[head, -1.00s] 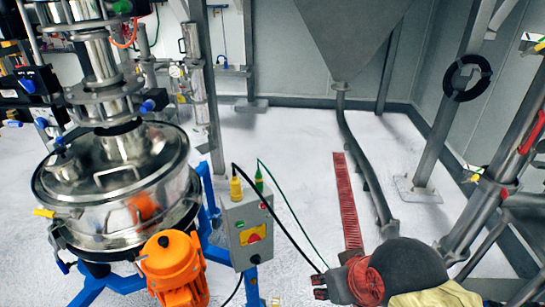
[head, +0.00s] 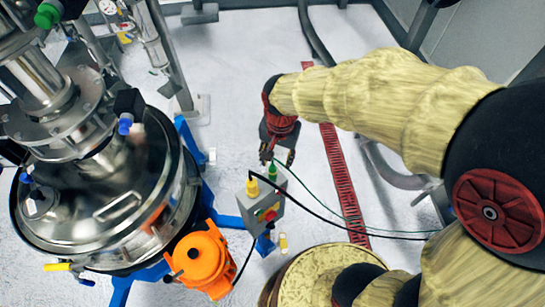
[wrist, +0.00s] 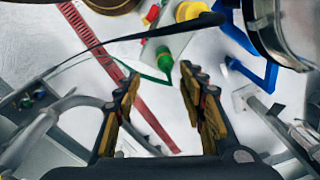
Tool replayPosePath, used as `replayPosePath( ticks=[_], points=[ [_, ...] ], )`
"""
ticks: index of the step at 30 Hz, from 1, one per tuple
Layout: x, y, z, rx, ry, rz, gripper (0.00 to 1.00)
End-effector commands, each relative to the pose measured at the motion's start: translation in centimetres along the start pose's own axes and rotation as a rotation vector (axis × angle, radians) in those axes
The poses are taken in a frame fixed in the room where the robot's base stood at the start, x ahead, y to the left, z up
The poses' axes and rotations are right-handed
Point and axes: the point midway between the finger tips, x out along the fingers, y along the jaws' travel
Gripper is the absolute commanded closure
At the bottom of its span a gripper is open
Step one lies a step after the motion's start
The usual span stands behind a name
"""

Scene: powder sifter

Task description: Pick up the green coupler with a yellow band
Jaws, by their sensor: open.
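The green coupler (head: 273,171) stands on top of the grey control box (head: 255,213), with a green cable running from it. In the wrist view the green coupler (wrist: 164,60) shows just beyond the fingertips, roughly between them. Its yellow band is too small to make out clearly. My gripper (head: 278,155) is open and close to the coupler, on its far side in the head view. The fingers of my gripper (wrist: 160,82) show apart with nothing between them. I cannot tell whether either finger touches the coupler.
A yellow coupler (head: 252,186) with a black cable stands beside the green one. An orange motor (head: 202,261) and the steel sifter (head: 110,195) on blue legs are at the left. A red floor strip (head: 340,180) lies right of the box.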

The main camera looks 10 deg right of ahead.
Motion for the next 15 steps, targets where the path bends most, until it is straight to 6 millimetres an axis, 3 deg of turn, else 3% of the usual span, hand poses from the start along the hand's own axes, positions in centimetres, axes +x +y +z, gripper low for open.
replayPosePath(
  ticks=[6,15],
  points=[
    [0.8,-1.7,0.5,0.067,-0.044,0.044,0.59],
    [3.6,-1.7,0.8,0.081,-0.051,0.052,0.59]
  ],
)
